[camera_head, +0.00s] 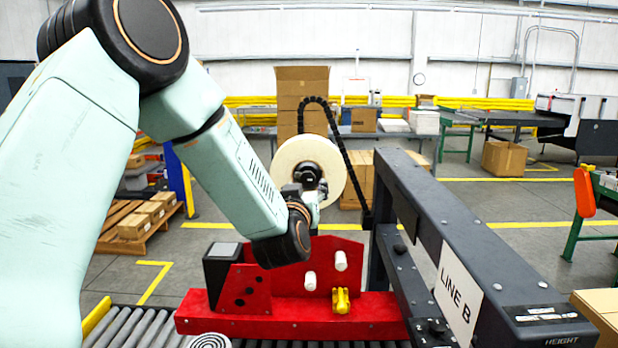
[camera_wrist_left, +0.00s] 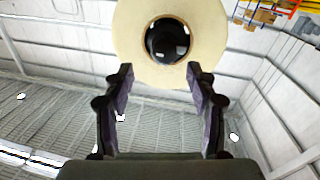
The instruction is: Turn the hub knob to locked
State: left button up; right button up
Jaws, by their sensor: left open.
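The hub knob (camera_head: 308,171) is a dark round piece in the middle of a large cream tape roll (camera_head: 333,163), above the red machine. In the left wrist view the dark hub knob (camera_wrist_left: 167,40) shows with the roll (camera_wrist_left: 130,35) around it. My left gripper (camera_head: 306,188) is in front of the roll, close to the knob, and partly covers its lower side in the head view. In the left wrist view its two fingers (camera_wrist_left: 160,78) are apart with nothing between them; the knob shows beyond the tips. I cannot tell the knob's lock setting. My right gripper does not show.
The red machine base (camera_head: 290,322) carries white rollers and a yellow piece (camera_head: 341,300). A dark frame beam (camera_head: 470,250) with a LINE B label stands at the right. A black cable chain (camera_head: 335,125) arches over the roll. A roller conveyor (camera_head: 140,328) runs below.

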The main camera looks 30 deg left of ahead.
aim_at(307, 180)
pick_arm(q)
jog(key=w+a, duration=0.1)
jog(key=w, duration=0.1)
jog(key=w+a+p, duration=0.1)
jog(key=w+a, duration=0.1)
jog(key=shift+a+f, duration=0.1)
jog(key=shift+f, duration=0.05)
jog(key=shift+w, duration=0.3)
jog(key=shift+w+d, duration=0.15)
jog(key=shift+d, duration=0.25)
jog(key=shift+a, duration=0.45)
jog(key=c, duration=0.4)
jog(key=shift+c, duration=0.6)
jog(key=shift+d, duration=0.3)
jog(key=c, duration=0.3)
jog(key=shift+a, duration=0.15)
jog(key=c, duration=0.3)
